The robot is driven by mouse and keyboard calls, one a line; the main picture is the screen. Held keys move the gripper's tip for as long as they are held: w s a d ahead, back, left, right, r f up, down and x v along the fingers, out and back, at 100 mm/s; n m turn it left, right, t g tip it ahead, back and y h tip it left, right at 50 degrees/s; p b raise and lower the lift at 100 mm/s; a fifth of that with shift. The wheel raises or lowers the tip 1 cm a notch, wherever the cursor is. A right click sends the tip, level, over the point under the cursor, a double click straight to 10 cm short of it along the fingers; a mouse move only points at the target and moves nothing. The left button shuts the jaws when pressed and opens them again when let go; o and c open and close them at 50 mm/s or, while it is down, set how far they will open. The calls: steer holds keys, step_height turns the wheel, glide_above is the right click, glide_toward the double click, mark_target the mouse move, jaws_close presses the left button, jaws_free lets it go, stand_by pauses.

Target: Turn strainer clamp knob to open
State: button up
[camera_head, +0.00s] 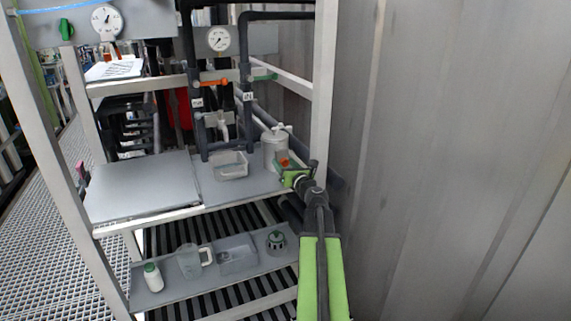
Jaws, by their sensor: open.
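A white cylindrical vessel (274,148), which looks like the strainer, stands at the right end of the upper grey shelf. A small pale T-shaped knob (281,127) sits on its top, seemingly the clamp knob; its exact position is too small to tell. My gripper (291,177) is at the shelf's right front edge, in front of and below the vessel, apart from the knob. It is open, with nothing visible between its jaws. An orange and green patch (284,162) shows just above the gripper, partly over the vessel's lower right side.
Dark pipes (245,90) with an orange-handled valve (214,82) rise behind. A frame post (323,90) stands close right, beside a grey corrugated wall (440,150). The lower shelf (170,289) holds a jug (188,261) and bottle (153,277).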

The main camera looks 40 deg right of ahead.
steer(key=shift+s, duration=0.1)
steer(key=shift+d, duration=0.2)
jaws_close()
steer(key=shift+s+d, duration=0.1)
steer(key=n, duration=0.5)
steer(key=shift+n, duration=0.4)
steer(key=n, duration=0.6)
steer(key=shift+a+f, duration=0.1)
steer(key=shift+a, duration=0.1)
steer(key=n, duration=0.6)
steer(key=shift+n, duration=0.4)
steer(key=n, duration=0.5)
steer(key=shift+a+f, duration=0.1)
steer(key=shift+n, duration=0.3)
